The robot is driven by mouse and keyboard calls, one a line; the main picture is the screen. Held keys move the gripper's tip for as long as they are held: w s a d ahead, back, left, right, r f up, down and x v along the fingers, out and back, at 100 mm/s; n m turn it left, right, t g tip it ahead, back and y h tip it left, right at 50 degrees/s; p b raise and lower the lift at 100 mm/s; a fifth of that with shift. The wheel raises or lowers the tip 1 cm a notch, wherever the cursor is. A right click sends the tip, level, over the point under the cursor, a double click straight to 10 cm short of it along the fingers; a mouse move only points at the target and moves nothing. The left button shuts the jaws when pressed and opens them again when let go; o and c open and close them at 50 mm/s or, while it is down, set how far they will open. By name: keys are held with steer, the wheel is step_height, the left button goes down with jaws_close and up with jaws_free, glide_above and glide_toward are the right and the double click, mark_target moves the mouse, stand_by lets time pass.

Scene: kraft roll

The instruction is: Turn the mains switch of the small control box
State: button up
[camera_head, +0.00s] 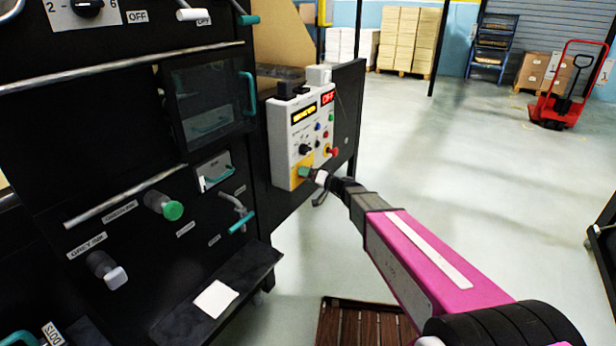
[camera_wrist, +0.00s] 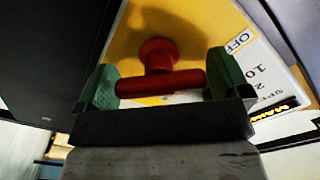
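The small control box (camera_head: 283,150) is white, with knobs, buttons, an amber display and a red OFF sign. It is fixed at the right end of the black machine. Its mains switch, a red T-shaped handle (camera_wrist: 158,82), stands out from a yellow plate (camera_wrist: 195,25), with a partly cut-off OFF label beside it. In the head view my gripper (camera_head: 311,174) covers the switch at the box's lower part. In the wrist view my gripper's green pads (camera_wrist: 163,82) enclose the handle's crossbar, one at each end, and appear to touch it.
The black machine (camera_head: 120,140) fills the left, with levers, knobs and rails close to the box. A wooden slatted platform (camera_head: 362,325) lies on the floor below my arm. Open floor (camera_head: 450,150) stretches right, to a red pallet truck (camera_head: 562,100).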

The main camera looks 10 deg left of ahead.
steer(key=c, duration=0.6)
steer(key=shift+o, duration=0.2)
steer(key=m, duration=0.6)
steer(key=shift+f+m, duration=0.15)
steer(key=shift+m, duration=0.25)
steer(key=m, duration=0.5)
steer(key=shift+f, duration=0.1)
steer(key=m, duration=0.6)
steer(key=shift+f, duration=0.15)
steer(key=o, duration=0.8)
steer(key=shift+s+d, duration=0.1)
steer(key=shift+d, duration=0.05)
